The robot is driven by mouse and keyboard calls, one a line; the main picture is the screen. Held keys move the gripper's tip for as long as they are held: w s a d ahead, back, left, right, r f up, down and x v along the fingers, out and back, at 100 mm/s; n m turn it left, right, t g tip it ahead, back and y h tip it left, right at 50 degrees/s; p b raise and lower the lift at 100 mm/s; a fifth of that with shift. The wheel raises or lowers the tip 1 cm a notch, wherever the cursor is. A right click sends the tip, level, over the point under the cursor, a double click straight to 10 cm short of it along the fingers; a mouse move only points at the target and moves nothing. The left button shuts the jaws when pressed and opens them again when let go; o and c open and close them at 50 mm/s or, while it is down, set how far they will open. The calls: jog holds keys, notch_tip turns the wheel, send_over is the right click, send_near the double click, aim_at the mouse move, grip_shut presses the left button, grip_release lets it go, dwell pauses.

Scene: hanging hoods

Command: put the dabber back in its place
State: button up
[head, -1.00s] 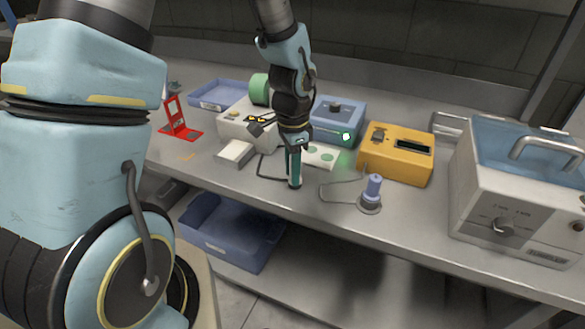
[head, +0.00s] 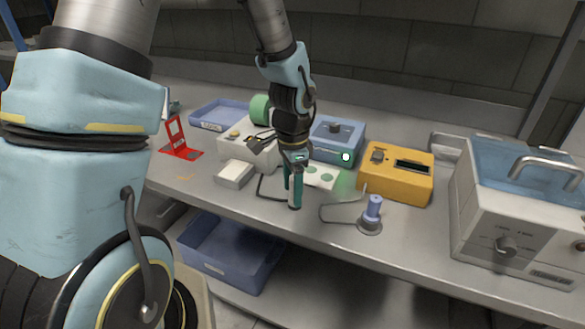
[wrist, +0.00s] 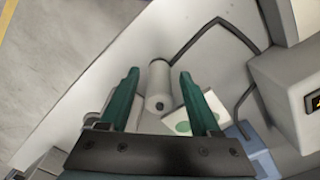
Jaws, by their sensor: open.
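My gripper (head: 294,192) is low over the front of the bench, its two teal fingers pointing down and apart. In the wrist view a pale grey cylinder (wrist: 158,84) with a dark spot on its end shows between the open fingers, with gaps beside it; it looks like the dabber, but I cannot be sure. In the head view the fingers mostly hide it. A white card with green dots (head: 322,178) lies just beyond the gripper; it also shows in the wrist view (wrist: 198,112). A lavender cylinder (head: 374,207) stands on a round base to the right.
A dark bent wire (head: 262,188) lies left of the gripper and a grey one (head: 330,214) lies right. A white block (head: 235,174), cream machine (head: 240,150), blue box (head: 338,140) and yellow device (head: 396,174) stand around. The bench front edge is close.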

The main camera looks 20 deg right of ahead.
notch_tip(320, 180, up, 11)
jog(key=shift+r+b, duration=0.1)
jog(key=shift+b, duration=0.35)
jog(key=w+a+f+n+t, duration=0.1)
jog(key=a+f+n, duration=0.1)
jog(key=a+n, duration=1.4)
jog(key=a, duration=0.8)
jog(key=shift+a+n+t, duration=0.3)
jog(key=shift+a, duration=0.1)
jog(key=shift+w, duration=0.15)
